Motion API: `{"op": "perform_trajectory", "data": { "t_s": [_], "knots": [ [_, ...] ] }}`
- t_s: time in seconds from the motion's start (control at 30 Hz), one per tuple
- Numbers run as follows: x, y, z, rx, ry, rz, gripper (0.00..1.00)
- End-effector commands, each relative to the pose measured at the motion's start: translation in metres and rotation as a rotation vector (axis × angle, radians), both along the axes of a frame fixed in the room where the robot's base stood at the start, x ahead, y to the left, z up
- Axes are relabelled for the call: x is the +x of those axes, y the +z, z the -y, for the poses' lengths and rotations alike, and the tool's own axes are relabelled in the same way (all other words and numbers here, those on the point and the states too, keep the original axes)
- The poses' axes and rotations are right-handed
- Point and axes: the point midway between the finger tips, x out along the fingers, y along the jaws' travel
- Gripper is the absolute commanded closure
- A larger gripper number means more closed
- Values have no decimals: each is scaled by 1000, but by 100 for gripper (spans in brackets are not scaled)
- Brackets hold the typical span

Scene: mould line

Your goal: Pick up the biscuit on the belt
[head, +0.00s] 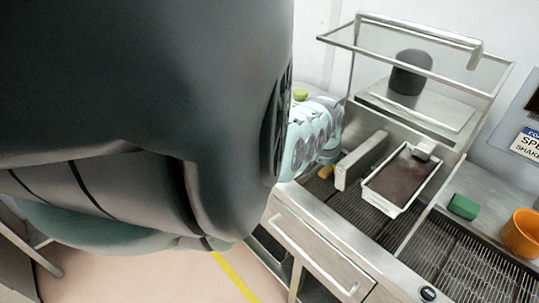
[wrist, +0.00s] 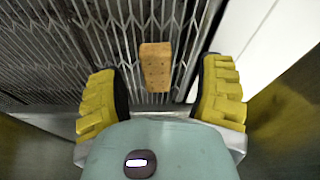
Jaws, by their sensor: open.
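The biscuit (wrist: 156,66) is a tan, oblong piece with small holes, lying on the dark slatted belt (wrist: 60,50). In the wrist view it sits ahead of my gripper (wrist: 160,95), between the lines of its two yellow ribbed fingers. The fingers are apart, with nothing between their pads. In the head view a small orange-tan piece, which looks like the biscuit (head: 326,172), shows on the belt beside my arm's end. My arm hides much of the left of that view, and my gripper's fingers cannot be made out there.
A metal guide bar (head: 360,161) stands on the belt close to the biscuit. Right of it is a white-rimmed tray (head: 367,192) with dark brown contents. A green block (head: 463,207) and an orange bowl (head: 522,233) are further right. A metal frame (head: 420,30) rises behind.

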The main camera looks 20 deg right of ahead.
Motion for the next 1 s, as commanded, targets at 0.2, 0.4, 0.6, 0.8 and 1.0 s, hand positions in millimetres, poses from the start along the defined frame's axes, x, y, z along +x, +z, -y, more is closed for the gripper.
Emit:
{"op": "perform_trajectory", "data": {
  "t_s": [0.2, 0.4, 0.6, 0.8, 1.0],
  "knots": [
    [0, -5, 4, -4, -1, 2, 32],
    [-1, -6, 4, -3, -2, 0, 32],
    [-2, -6, 4, -3, -3, -1, 40],
    [-2, -6, 4, -3, -3, -1, 61],
    [-2, -6, 4, -3, -3, -1, 82]
  ]
}}
